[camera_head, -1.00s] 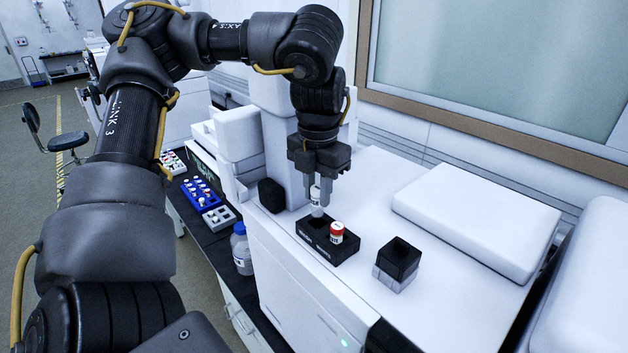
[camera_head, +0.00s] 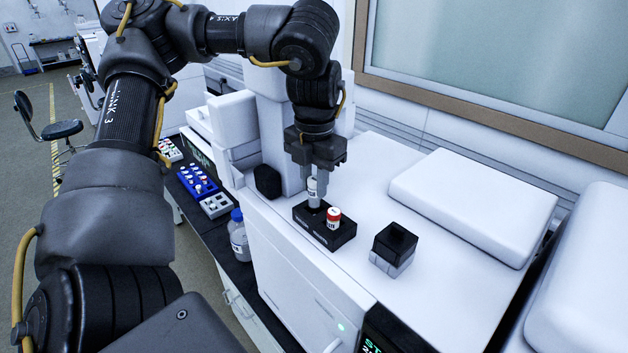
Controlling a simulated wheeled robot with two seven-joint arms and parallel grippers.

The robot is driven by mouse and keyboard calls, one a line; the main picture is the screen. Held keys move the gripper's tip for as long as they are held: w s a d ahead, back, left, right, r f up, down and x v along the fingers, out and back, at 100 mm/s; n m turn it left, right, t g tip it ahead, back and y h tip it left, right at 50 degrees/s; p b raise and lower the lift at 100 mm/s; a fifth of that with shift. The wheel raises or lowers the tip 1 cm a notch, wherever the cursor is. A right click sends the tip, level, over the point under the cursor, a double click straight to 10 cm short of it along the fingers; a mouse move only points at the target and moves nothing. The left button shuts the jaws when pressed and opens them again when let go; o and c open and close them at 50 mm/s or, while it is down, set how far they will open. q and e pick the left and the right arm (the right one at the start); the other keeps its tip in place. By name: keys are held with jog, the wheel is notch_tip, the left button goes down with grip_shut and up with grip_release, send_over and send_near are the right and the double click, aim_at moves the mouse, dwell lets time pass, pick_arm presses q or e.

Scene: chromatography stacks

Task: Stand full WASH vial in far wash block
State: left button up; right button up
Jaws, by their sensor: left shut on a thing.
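My left gripper (camera_head: 314,177) points straight down over the black two-hole block (camera_head: 322,237) on the white instrument top. It is shut on a small white-capped vial (camera_head: 313,190) with a pale label, held upright. The vial's lower end is at the left, far hole of the block; how deep it sits I cannot tell. A red-capped vial (camera_head: 333,217) stands in the block's other hole, close beside the held vial. My right gripper is not in view.
A black-and-grey single-hole block (camera_head: 393,248) stands to the right. A blue vial rack (camera_head: 197,181), a grey rack (camera_head: 215,205) and a blue-capped bottle (camera_head: 239,236) are on the dark bench at left. A white raised cover (camera_head: 472,205) lies at right.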

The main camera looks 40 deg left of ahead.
aim_at(314, 206)
pick_arm(q)
jog(key=shift+d, duration=0.1)
jog(key=shift+f, duration=0.15)
dwell(0.3)
jog(key=shift+f, duration=0.15)
jog(key=shift+s+f+b, duration=0.1)
jog(key=shift+f+b, duration=0.6)
jog(key=shift+f, duration=0.25)
jog(key=shift+f, duration=0.2)
jog(key=shift+f, duration=0.45)
jog(key=o, duration=1.5)
jog(key=shift+c, duration=0.2)
